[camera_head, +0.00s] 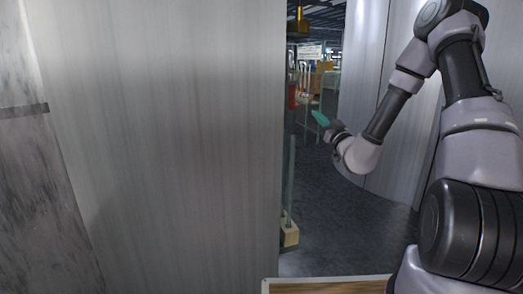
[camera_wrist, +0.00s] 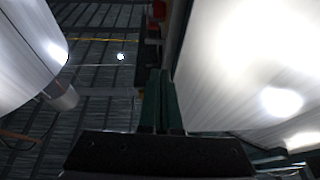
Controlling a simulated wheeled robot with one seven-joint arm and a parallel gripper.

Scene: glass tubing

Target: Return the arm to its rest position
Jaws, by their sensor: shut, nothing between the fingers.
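My arm reaches out from the right side of the head view, bent at the elbow, with its forearm slanting down to the left. My gripper (camera_head: 321,118) shows there as a small teal tip in the gap between two grey metal surfaces. In the wrist view my gripper (camera_wrist: 162,85) shows two dark green fingers lying side by side, shut with nothing between them. The fingers point away from the camera toward a dim ceiling or hall area.
A large grey metal panel (camera_head: 180,140) fills the left and middle of the head view. A pale curved wall (camera_head: 365,60) stands behind my arm. A glass tube (camera_head: 289,180) stands upright in a wooden block (camera_head: 289,235) by the panel's edge. Dark floor (camera_head: 340,225) lies open beyond.

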